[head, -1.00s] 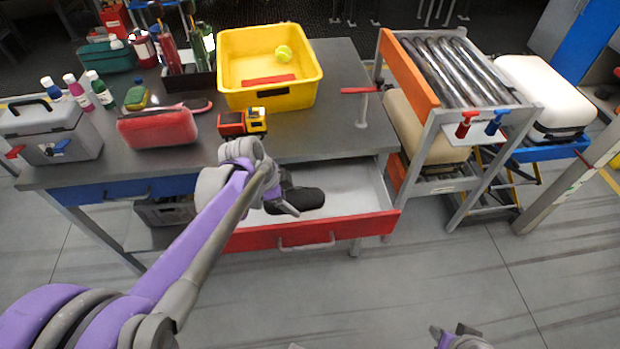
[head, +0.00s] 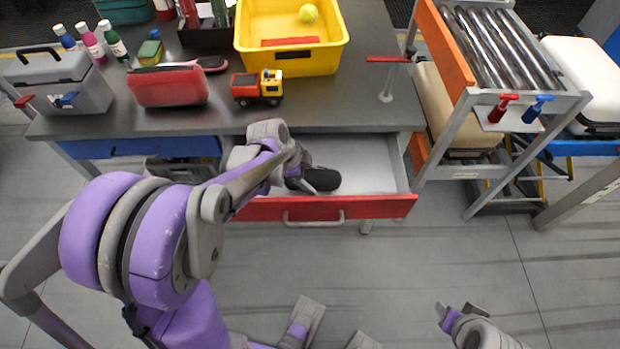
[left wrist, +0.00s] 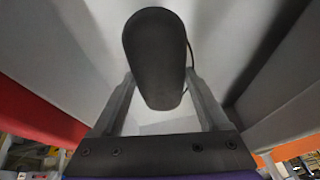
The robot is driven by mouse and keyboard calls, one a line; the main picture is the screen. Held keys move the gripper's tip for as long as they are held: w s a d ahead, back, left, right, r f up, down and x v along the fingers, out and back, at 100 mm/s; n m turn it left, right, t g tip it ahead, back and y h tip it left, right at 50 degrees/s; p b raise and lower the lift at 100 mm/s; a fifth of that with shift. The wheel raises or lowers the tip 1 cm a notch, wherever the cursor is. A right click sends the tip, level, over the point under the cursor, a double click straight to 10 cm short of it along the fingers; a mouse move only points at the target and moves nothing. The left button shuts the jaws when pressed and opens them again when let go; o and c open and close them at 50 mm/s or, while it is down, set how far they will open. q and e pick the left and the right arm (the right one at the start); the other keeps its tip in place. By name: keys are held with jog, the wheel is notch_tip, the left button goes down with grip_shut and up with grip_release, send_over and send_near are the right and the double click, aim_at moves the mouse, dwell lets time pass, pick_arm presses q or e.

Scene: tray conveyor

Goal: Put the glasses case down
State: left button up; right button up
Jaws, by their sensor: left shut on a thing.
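The glasses case (head: 322,179) is dark, long and rounded. It is in the open red-fronted drawer (head: 375,207) under the worktable. My left gripper (head: 297,180) is shut on it, and its wrist and forearm hide part of the case in the head view. In the left wrist view the case (left wrist: 158,55) lies between the two fingers, with the pale drawer floor behind it. I cannot tell whether the case touches the floor. My right gripper (head: 458,310) is at the bottom of the head view, with its fingers apart and empty, far from the drawer.
On the worktable stand a red pouch (head: 168,87), a toy truck (head: 257,88), a yellow bin (head: 340,52) with a ball, a grey toolbox (head: 85,95) and several bottles. A roller conveyor (head: 480,50) stands to the right. The drawer floor (head: 365,170) right of the case is clear.

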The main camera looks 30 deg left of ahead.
pick_arm(q)
jog(key=shift+f, duration=0.55)
